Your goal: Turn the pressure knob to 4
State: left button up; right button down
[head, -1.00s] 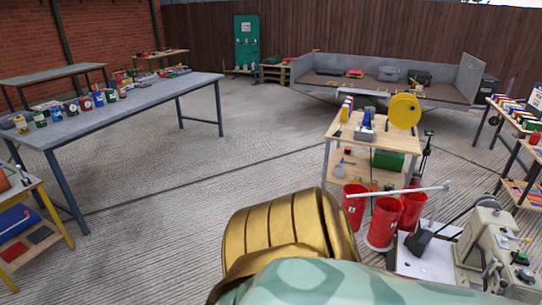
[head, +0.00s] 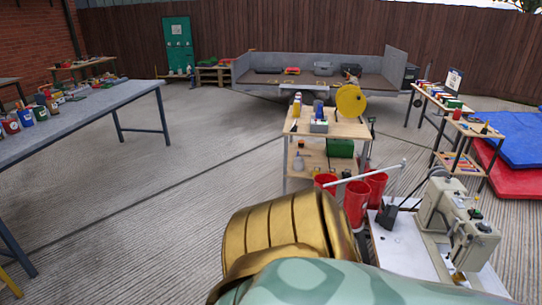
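I cannot make out a pressure knob marked with numbers in the head view. A cream sewing machine (head: 440,207) stands on a white-topped table (head: 392,262) at the lower right, with small dark knobs on it too small to read. A green upright panel (head: 177,46) with small pale fittings stands far off by the back fence, and its details are also too small to read. Neither of my grippers is in view. A gold ribbed part and a pale green patterned part, both mine, cover the lower middle and hide the floor there.
A wooden shelf unit (head: 325,127) with a yellow reel (head: 350,101) stands ahead, with red buckets (head: 356,203) before it. A trailer (head: 257,76) is behind. A long grey table (head: 90,118) is left. Blue mats (head: 510,135) lie right. The left-centre floor is clear.

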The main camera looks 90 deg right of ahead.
aim_at(484, 225)
jog(key=i+l+z, duration=0.2)
jog(key=z, duration=0.3)
jog(key=i+z, duration=0.25)
jog(key=z, duration=0.25)
jog(key=i+z, duration=0.25)
jog(key=z, duration=0.25)
jog(key=i+z, duration=0.25)
jog(key=z, duration=0.25)
jog(key=i+l+z, duration=0.2)
jog(key=z, duration=0.3)
jog(key=i+z, duration=0.75)
jog(key=z, duration=0.25)
jog(key=i+j+z, duration=0.15)
jog(key=i+z, duration=0.3)
jog(key=k, duration=0.1)
